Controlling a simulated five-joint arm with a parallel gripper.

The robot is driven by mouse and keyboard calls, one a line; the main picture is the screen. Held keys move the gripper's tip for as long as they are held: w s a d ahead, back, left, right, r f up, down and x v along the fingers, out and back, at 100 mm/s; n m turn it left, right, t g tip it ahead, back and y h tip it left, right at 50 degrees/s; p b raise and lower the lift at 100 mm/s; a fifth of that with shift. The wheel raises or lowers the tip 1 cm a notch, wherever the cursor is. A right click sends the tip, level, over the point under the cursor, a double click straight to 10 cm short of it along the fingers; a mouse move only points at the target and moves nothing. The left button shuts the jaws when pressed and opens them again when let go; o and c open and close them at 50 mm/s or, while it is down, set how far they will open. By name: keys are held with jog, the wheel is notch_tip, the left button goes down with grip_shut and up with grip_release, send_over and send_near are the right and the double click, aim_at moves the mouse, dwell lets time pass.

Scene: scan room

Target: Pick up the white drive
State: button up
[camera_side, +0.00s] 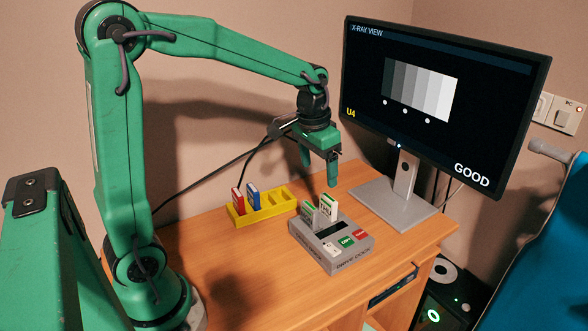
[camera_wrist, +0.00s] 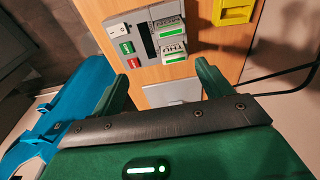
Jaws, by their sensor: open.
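My gripper (camera_side: 319,168) is open and empty, pointing down above and behind the docking station. In the wrist view its fingers (camera_wrist: 163,80) are spread wide, apart from the drives.
A yellow rack (camera_side: 275,212) holds a red drive (camera_side: 238,201) and a blue drive (camera_side: 253,197); its right slots look empty. A monitor (camera_side: 440,95) reading "GOOD" stands on a grey foot (camera_side: 385,210) at the right. The desk's left part (camera_side: 215,250) is clear.

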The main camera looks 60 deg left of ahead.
jog(key=g, duration=0.2)
send_over(329, 197)
notch_tip(329, 197, down, 8)
jog(key=shift+w+r, duration=0.1)
jog(key=shift+r, duration=0.1)
jog(key=shift+f, duration=1.3)
jog(key=shift+f, duration=2.6)
jog(key=shift+c, duration=0.2)
jog(key=c, duration=1.1)
